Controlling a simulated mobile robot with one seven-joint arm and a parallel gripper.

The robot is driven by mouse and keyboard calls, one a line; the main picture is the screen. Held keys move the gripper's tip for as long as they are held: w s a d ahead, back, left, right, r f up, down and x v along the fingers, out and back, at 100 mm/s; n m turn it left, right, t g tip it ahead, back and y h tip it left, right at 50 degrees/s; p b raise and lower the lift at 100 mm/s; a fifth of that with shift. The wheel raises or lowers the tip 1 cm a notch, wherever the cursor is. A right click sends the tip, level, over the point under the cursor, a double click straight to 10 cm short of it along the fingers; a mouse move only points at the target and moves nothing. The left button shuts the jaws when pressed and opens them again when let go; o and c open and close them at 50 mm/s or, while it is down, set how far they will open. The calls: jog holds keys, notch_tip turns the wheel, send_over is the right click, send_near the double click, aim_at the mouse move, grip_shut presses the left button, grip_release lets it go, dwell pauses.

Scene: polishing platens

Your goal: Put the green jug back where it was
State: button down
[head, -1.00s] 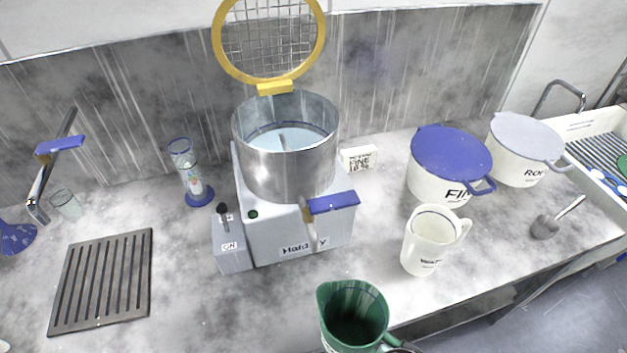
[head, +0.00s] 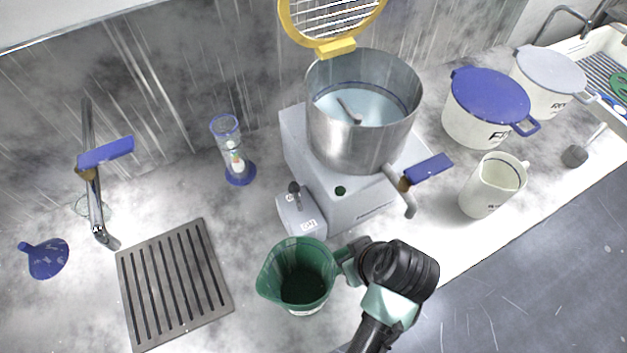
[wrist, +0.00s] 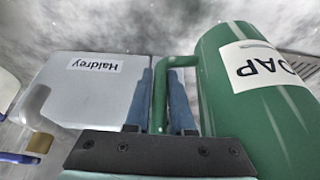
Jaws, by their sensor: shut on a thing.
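The green jug (head: 268,283) is in front of the grey machine in the head view, roughly upright, with its open mouth up and its inside dark. In the wrist view the jug (wrist: 262,110) fills the right side and carries a white label whose end reads "OAP", upside down. My gripper (head: 348,262) is to the right of the jug and is shut on its handle. In the wrist view the green handle (wrist: 159,95) stands between my two blue-grey fingers. I cannot tell whether the jug's base touches the counter.
A dark slotted grate (head: 175,283) lies left of the jug. The grey machine (head: 350,213) with its steel bowl (head: 350,140) and small lever box (head: 302,217) stands behind. A white jug (head: 483,192) and lidded pots (head: 474,128) stand right. A tap (head: 97,205) and blue funnel (head: 48,260) are left.

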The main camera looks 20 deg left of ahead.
aim_at(315, 276)
notch_tip(315, 276, down, 10)
jog(key=shift+a+p, duration=0.1)
jog(key=shift+p, duration=0.5)
jog(key=shift+f, duration=0.1)
jog(key=c, duration=0.8)
grip_release()
jog(key=shift+o, duration=0.2)
